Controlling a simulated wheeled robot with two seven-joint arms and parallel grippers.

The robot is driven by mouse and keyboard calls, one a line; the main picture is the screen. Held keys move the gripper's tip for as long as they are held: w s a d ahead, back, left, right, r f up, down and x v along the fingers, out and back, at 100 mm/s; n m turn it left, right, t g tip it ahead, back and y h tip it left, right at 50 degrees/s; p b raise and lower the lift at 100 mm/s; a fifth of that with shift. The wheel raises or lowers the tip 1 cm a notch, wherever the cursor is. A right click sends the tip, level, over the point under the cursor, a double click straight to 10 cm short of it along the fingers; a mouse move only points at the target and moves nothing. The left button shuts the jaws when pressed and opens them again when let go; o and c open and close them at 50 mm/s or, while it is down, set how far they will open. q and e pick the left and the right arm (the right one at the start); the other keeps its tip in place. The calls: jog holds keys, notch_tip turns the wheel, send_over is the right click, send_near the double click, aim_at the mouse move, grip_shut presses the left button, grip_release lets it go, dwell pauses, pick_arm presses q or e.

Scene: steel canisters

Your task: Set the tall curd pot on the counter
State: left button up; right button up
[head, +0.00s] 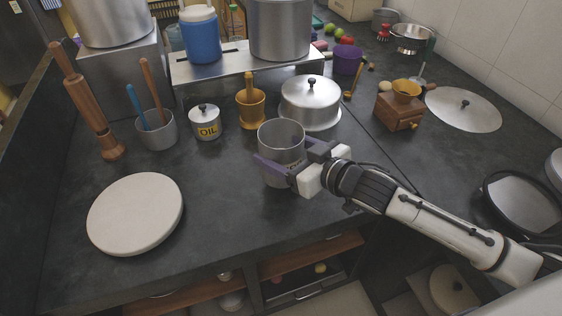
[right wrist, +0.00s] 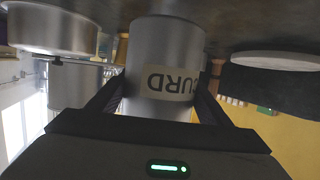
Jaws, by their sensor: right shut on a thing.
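The tall curd pot (head: 281,137) is a grey metal cylinder with an open top, over the front middle of the black counter (head: 225,215). My right gripper (head: 272,172) is shut around its body, one purple finger showing across the near side. In the right wrist view the picture is upside down; the pot (right wrist: 165,45) stands between the two dark fingers (right wrist: 160,95), with its CURD label facing the camera. The pot looks upright, with its base close to the counter. I cannot tell for sure whether it touches. My left gripper is not in view.
A lidded steel pot (head: 310,100) stands just behind the curd pot. A wooden mortar (head: 250,112), an OIL canister (head: 205,125) and a utensil cup (head: 157,133) stand behind to the left. A round white board (head: 135,213) lies at front left. Bare counter lies between board and curd pot.

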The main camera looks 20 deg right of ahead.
jog(key=shift+f, duration=1.7)
jog(key=shift+f, duration=0.15)
jog(key=o, duration=1.4)
jog(key=shift+f, duration=0.1)
jog(key=shift+o, duration=0.2)
jog(key=v, duration=1.2)
jog(key=shift+r+b, duration=0.25)
jog(key=shift+b, duration=0.05)
